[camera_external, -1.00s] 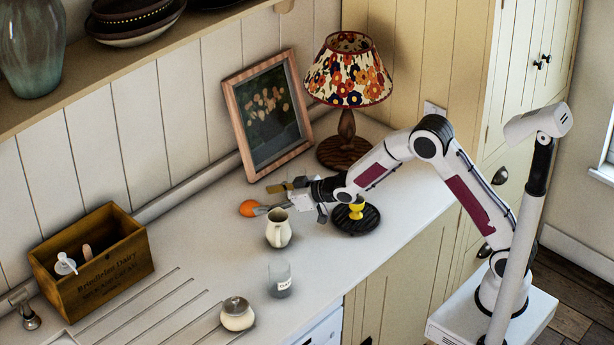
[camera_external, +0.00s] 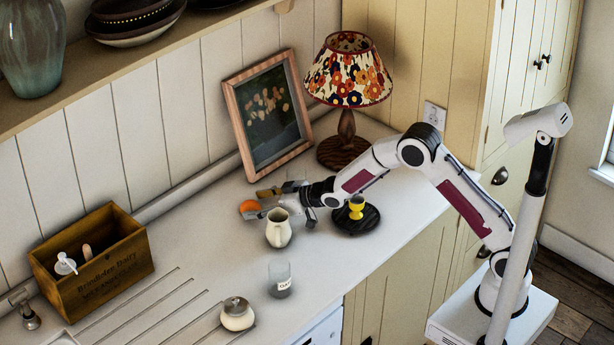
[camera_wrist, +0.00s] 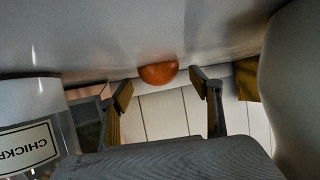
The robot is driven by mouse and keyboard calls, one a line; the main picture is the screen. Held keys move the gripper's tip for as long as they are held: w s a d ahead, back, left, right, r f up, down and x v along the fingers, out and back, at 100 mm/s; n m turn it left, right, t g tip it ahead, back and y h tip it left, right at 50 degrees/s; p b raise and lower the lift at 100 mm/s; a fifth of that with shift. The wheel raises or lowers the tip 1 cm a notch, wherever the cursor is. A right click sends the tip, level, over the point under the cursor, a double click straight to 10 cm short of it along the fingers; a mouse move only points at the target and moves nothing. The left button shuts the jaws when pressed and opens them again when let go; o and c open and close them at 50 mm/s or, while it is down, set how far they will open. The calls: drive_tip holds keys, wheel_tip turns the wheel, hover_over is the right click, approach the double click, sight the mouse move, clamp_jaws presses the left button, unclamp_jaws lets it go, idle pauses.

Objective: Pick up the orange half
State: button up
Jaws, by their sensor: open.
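The orange half (camera_external: 250,207) lies on the white counter, left of the gripper and behind the cream jug in the external view. In the wrist view the orange half (camera_wrist: 158,73) shows as a rounded orange shape between and beyond the two fingertips. My gripper (camera_external: 266,202) is low over the counter, pointing left at the orange half. In the wrist view my gripper (camera_wrist: 163,88) is open, with its two yellow-tipped fingers apart and nothing held. In the external view a fingertip overlaps the orange half's right side; I cannot tell whether they touch.
The cream jug (camera_external: 278,230) stands just in front of the gripper. A clear jar (camera_wrist: 35,125) labelled "CHICK" is close at the left in the wrist view. A framed picture (camera_external: 241,110) leans behind.

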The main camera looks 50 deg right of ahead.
drive_tip(key=shift+w+a+f, duration=0.2)
drive_tip(key=shift+w+f, duration=0.05)
drive_tip(key=shift+w, duration=0.2)
drive_tip(key=shift+c, duration=0.4)
drive_tip(key=c, duration=0.7)
